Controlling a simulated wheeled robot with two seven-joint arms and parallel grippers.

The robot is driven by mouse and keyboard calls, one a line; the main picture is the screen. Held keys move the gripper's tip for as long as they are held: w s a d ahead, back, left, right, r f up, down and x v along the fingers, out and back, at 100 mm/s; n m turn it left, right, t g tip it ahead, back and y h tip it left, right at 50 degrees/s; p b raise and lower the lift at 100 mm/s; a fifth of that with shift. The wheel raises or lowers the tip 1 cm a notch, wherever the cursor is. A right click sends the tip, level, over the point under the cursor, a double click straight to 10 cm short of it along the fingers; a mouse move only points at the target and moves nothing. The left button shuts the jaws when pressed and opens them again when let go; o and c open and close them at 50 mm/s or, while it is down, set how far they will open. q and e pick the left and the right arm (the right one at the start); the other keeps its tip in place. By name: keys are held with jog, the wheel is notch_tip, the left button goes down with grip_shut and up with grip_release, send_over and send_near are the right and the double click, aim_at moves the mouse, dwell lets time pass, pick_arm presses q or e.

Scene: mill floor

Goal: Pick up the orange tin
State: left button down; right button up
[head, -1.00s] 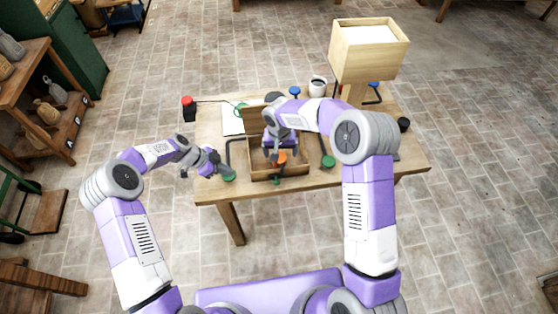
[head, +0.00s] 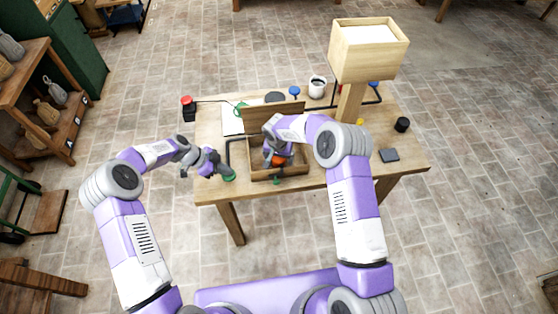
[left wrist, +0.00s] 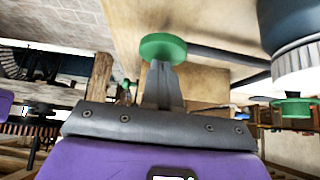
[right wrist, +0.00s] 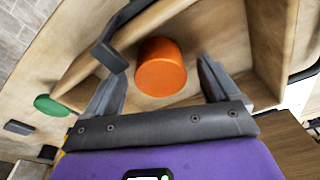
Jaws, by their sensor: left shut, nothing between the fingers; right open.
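The orange tin (right wrist: 162,67) is a short round cylinder inside an open wooden box (head: 296,173). In the head view only part of the tin (head: 278,160) shows below my right gripper (head: 276,155). In the right wrist view my right gripper (right wrist: 160,75) is open, with a finger on each side of the tin and visible gaps between. Whether the fingertips reach down to tin height I cannot tell exactly. My left gripper (head: 226,172) is shut and empty at the table's left front, its fingertips (left wrist: 160,66) close to a green round knob (left wrist: 163,47).
The box's raised lid (head: 275,117) stands behind my right gripper. A dark bar (right wrist: 112,56) sits at the box's edge, close to one finger. The right front is mostly clear.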

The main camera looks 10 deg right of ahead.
jog(key=shift+w+d+f, duration=0.1)
jog(key=shift+w+f, duration=0.05)
jog(key=shift+f, duration=0.8)
jog(key=c, duration=1.2)
notch_tip(320, 180, up, 10)
jog(key=shift+r, duration=0.1)
jog(key=shift+s+r, duration=0.15)
jog(key=shift+s, duration=2)
jog(key=shift+s+r, duration=0.15)
jog(key=shift+s, duration=2.05)
jog(key=shift+s+r, duration=0.15)
jog(key=shift+s, duration=2)
